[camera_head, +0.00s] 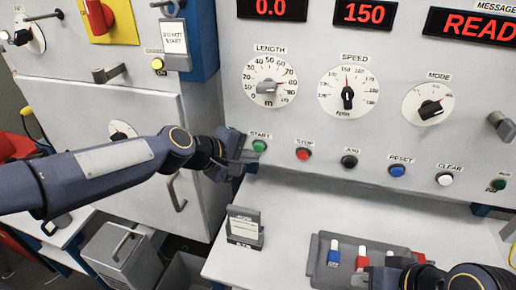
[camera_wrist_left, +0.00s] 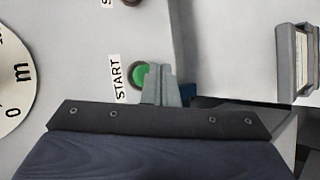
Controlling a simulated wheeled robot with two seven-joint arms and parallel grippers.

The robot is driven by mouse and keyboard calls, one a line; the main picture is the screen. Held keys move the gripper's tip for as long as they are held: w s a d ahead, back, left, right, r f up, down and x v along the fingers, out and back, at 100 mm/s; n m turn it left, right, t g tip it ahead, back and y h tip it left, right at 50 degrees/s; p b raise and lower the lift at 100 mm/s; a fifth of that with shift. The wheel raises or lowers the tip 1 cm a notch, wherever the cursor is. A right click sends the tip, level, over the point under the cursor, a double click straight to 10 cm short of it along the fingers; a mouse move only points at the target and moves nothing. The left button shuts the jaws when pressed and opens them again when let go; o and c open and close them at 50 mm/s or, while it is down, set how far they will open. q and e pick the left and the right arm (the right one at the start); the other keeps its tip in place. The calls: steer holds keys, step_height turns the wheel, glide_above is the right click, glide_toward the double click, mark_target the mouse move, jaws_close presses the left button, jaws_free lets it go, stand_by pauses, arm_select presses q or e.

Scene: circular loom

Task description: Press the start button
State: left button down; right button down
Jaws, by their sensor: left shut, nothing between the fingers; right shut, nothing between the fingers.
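The green start button (camera_head: 259,146) is on the grey control panel under a START label, at the left end of a row of buttons. My left gripper (camera_head: 250,155) is shut and empty, with its fingertips close to the button on its lower left side in the head view. In the left wrist view the start button (camera_wrist_left: 142,75) shows beside the shut fingertips (camera_wrist_left: 160,72). The fingers overlap its edge there, and I cannot tell whether they touch it. My right gripper (camera_head: 375,277) is at the bottom of the head view, shut, near the tray on the shelf.
Red stop (camera_head: 303,154), black jog (camera_head: 349,161), blue reset (camera_head: 397,170) and white clear (camera_head: 445,179) buttons continue the row. Dials (camera_head: 348,97) sit above. A grey tray (camera_head: 318,262) with red and blue items and a small card holder (camera_head: 244,228) stand on the white shelf below.

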arm_select(q)
steer(key=shift+w+d, duration=0.1)
steer(key=shift+w, duration=0.25)
steer(key=shift+w+d, duration=0.15)
steer(key=shift+w, duration=0.25)
stand_by(0.7)
stand_by(0.3)
steer(key=shift+s+a, duration=0.25)
steer(key=shift+s, duration=0.55)
